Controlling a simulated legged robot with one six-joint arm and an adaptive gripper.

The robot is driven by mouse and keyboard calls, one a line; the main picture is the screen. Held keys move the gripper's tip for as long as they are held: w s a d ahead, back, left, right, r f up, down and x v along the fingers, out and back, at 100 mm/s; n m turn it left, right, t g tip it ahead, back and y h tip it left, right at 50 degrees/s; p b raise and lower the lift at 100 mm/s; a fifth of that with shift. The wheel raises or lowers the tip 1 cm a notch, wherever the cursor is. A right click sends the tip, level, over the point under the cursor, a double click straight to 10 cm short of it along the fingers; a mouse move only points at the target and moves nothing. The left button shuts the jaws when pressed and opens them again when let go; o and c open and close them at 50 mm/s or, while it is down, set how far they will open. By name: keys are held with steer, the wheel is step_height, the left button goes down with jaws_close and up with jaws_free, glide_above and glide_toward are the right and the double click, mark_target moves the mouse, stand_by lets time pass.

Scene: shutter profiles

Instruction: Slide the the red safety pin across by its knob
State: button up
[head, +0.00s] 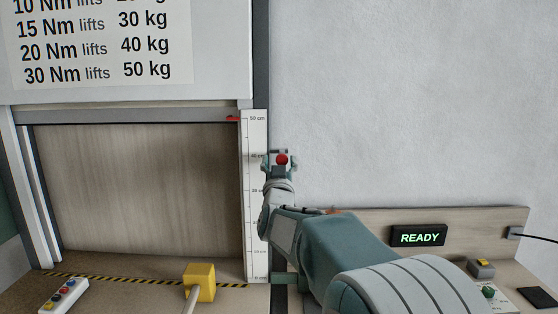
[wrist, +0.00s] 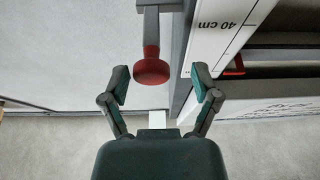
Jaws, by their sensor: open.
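The red knob of the safety pin (head: 281,159) sits beside the shutter frame, just right of the height scale, in the head view. In the wrist view the red knob (wrist: 152,70) is round, on the end of a grey rod. My gripper (head: 280,163) is open at the knob in the head view. In the wrist view my gripper's fingers (wrist: 160,84) stand apart, one left and one right of the knob, with a gap on each side. The knob is closer to the left finger. I see no contact.
The white height scale (head: 257,190) runs up the frame's right post. A red pointer (head: 233,119) sits near its top. The shutter (head: 125,117) is raised above a wood-backed opening.

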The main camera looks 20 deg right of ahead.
steer(key=shift+w+d+r, duration=0.1)
steer(key=shift+w+d, duration=0.2)
steer(key=shift+d, duration=0.35)
steer(key=shift+a, duration=0.2)
jaws_close()
steer(key=shift+w+a+r, duration=0.1)
steer(key=shift+w+a, duration=0.15)
steer(key=shift+a, duration=0.4)
steer(key=shift+w+a+f, duration=0.1)
steer(key=shift+w+a, duration=0.15)
steer(key=shift+a, duration=0.45)
steer(key=shift+w+a+r, duration=0.1)
steer(key=shift+w+a, duration=0.15)
steer(key=shift+a, duration=0.4)
steer(key=shift+d, duration=0.1)
jaws_free()
steer(key=shift+w+a, duration=0.1)
steer(key=shift+a, duration=0.2)
